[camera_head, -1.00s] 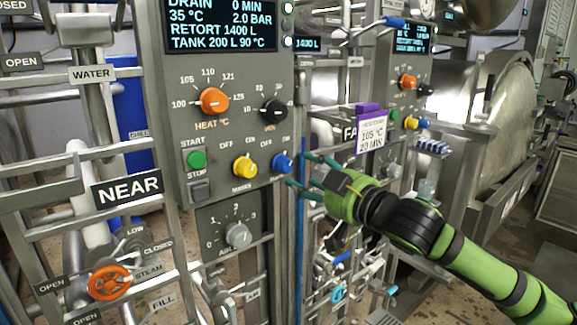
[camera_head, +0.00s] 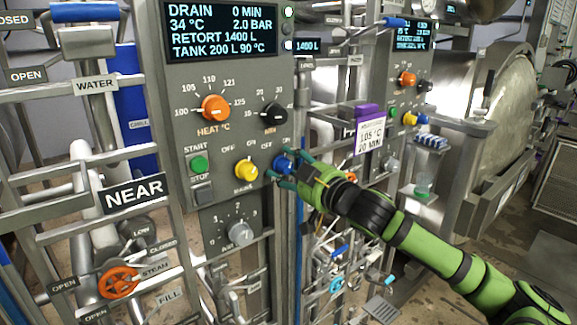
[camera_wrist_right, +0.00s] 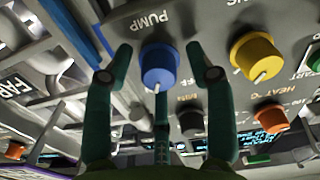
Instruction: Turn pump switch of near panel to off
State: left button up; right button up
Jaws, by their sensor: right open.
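The near panel (camera_head: 180,118) is grey and carries a blue pump switch (camera_head: 284,162) at the right end of its lower knob row. In the right wrist view the blue switch (camera_wrist_right: 159,66) sits under the label PUMP, with a white pointer line on it. My right gripper (camera_head: 283,170) is at the switch, with its teal fingers on either side of it. In the right wrist view the gripper (camera_wrist_right: 160,62) is open, and gaps show between both fingertips and the knob. My left gripper is not in view.
A yellow knob (camera_head: 246,170) is just left of the blue switch. Above are the orange heat knob (camera_head: 214,108) and black minutes knob (camera_head: 273,113). A grey knob (camera_head: 239,233) is below. The far panel (camera_head: 398,98) and a hanging tag (camera_head: 370,133) are to the right.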

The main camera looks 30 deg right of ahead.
jog(key=shift+c, duration=0.4)
grip_shut()
jog(key=shift+r+n, duration=0.1)
jog(key=shift+n, duration=0.8)
jog(key=n+p, duration=0.1)
jog(key=n, duration=0.3)
jog(key=shift+r, duration=0.1)
jog(key=n+p, duration=0.1)
jog(key=n, duration=0.5)
jog(key=shift+n, duration=0.3)
